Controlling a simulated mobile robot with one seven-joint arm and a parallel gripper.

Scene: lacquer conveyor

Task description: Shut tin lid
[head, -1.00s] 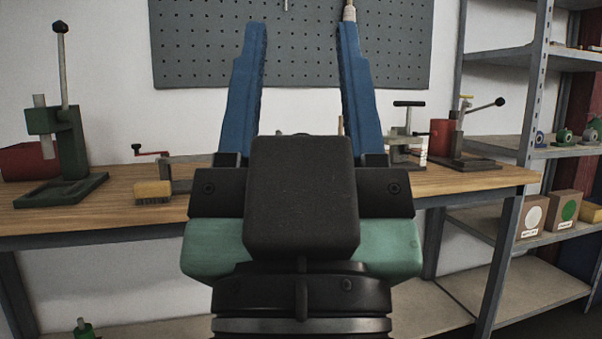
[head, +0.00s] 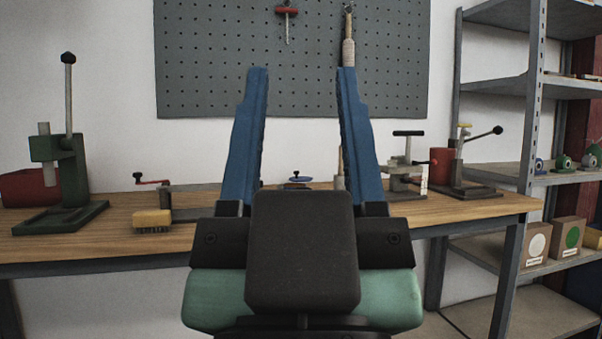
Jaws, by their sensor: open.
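My gripper (head: 301,69) is in the middle of the head view. Its two blue fingers point up and stand wide apart, with nothing held between them. No tin or lid can be made out for certain in this view. Behind the fingers, on the workbench, a small thing with a blue round top (head: 296,179) shows in the gap. Its lower part is hidden by my gripper's dark body, and I cannot tell what it is.
The wooden workbench (head: 110,222) crosses the view. It bears a green lever press (head: 73,172), a yellow brush (head: 152,219), a clamp-like tool (head: 405,178) and a red container (head: 442,163). A pegboard (head: 210,60) hangs behind. Metal shelves (head: 495,85) stand at right.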

